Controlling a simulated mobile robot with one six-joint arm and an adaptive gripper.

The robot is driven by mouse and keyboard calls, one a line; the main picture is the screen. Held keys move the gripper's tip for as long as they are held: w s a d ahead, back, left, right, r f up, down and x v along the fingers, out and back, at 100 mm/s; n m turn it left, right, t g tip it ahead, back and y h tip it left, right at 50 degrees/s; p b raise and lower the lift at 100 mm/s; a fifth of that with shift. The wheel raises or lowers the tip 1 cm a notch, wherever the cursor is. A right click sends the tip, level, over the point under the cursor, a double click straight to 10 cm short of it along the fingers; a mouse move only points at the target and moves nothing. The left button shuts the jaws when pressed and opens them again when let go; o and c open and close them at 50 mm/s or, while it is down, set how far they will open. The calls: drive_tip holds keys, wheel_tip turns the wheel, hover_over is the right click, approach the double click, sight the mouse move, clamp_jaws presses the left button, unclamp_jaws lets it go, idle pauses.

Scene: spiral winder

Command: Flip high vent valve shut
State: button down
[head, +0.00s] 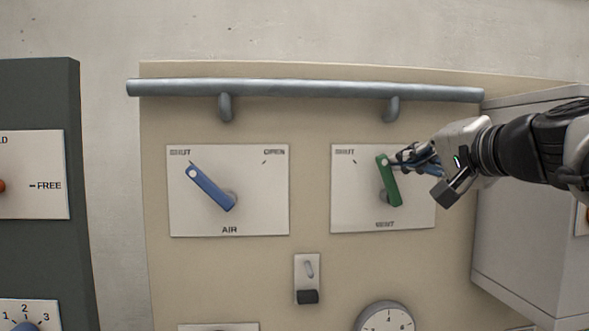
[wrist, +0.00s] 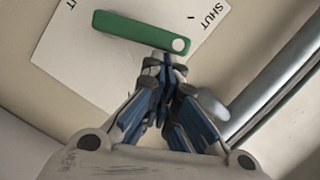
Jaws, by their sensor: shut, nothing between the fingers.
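The green vent lever (head: 389,180) is on the white VENT plate (head: 408,217) at the upper right of the beige panel. It leans slightly left of upright, with its tip between the SHUT mark at upper left and the right side of the plate. My gripper (head: 397,161) is shut and empty, at the right side of the lever's tip. In the wrist view the lever (wrist: 135,31) lies just beyond my closed fingertips (wrist: 165,62), close to its white-dotted end. I cannot tell whether they touch.
A blue AIR lever (head: 211,189) points to SHUT on the plate at left. A grey rail (head: 300,90) runs above both plates. A small switch (head: 307,280) and a round dial (head: 386,318) sit below. A grey box (head: 520,230) stands at right.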

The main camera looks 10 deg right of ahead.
drive_tip(key=shift+a+n+g+h+b, duration=0.3)
drive_tip(key=shift+a+n+h+b, duration=0.3)
drive_tip(key=shift+a+n, duration=1)
drive_tip(key=shift+d, duration=0.15)
drive_tip(key=shift+r+n, duration=0.1)
drive_tip(key=shift+n, duration=0.2)
